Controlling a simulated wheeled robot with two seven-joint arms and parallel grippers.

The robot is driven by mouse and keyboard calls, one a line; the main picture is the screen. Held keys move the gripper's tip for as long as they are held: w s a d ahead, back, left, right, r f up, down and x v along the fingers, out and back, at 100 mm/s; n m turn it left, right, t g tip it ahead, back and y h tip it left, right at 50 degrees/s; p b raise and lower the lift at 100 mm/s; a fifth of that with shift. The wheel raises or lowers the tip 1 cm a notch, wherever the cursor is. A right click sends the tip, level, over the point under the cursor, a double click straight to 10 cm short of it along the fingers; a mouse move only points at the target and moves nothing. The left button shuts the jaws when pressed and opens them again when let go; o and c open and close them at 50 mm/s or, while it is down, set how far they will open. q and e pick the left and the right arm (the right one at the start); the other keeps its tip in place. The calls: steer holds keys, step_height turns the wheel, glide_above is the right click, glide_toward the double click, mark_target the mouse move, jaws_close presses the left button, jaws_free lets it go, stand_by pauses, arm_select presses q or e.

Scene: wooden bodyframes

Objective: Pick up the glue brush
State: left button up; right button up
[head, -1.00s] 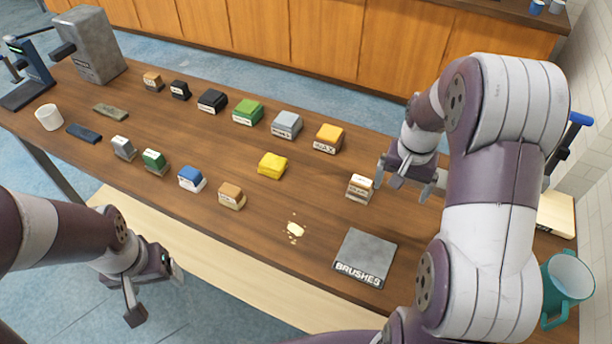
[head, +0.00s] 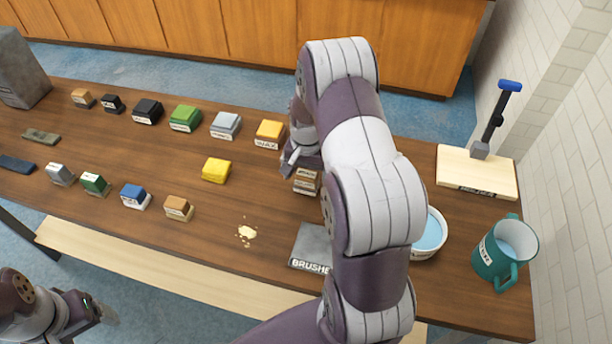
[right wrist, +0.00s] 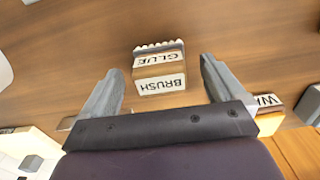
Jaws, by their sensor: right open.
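The glue brush (head: 306,181) is a small brown and white block on the table, partly hidden behind my right arm in the head view. In the right wrist view the glue brush (right wrist: 159,83) shows its "GLUE BRUSH" label and pale bristles. My right gripper (head: 297,158) is open beside and above it. In the right wrist view its two fingers stand either side of the brush in the picture, with gaps on both sides. My left gripper (head: 100,311) is low at the left, off the table's front edge; its jaws are not clear.
A grey brushes pad (head: 311,243) lies in front of the brush. A yellow wax block (head: 270,134) stands close behind left. A bowl of blue liquid (head: 431,234), a teal mug (head: 500,250) and a board (head: 450,168) are at right. Several blocks stand at left.

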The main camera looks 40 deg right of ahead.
steer(key=shift+f, duration=0.7)
steer(key=shift+w+d+f, duration=0.1)
steer(key=shift+f, duration=0.35)
steer(key=c, duration=1.2)
steer(key=shift+o, duration=0.2)
step_height(320, 180, up, 4)
steer(key=shift+r+b, duration=0.1)
steer(key=shift+b, duration=0.6)
steer(key=s+d+r+b, duration=0.1)
steer(key=s+d+r, duration=0.2)
steer(key=s+r, duration=0.4)
steer(key=s, duration=0.4)
steer(key=shift+s+b, duration=0.2)
steer(key=shift+b, duration=0.15)
steer(key=o, duration=0.5)
steer(key=shift+c, duration=0.2)
steer(key=c, duration=0.3)
steer(key=shift+a+f, duration=0.1)
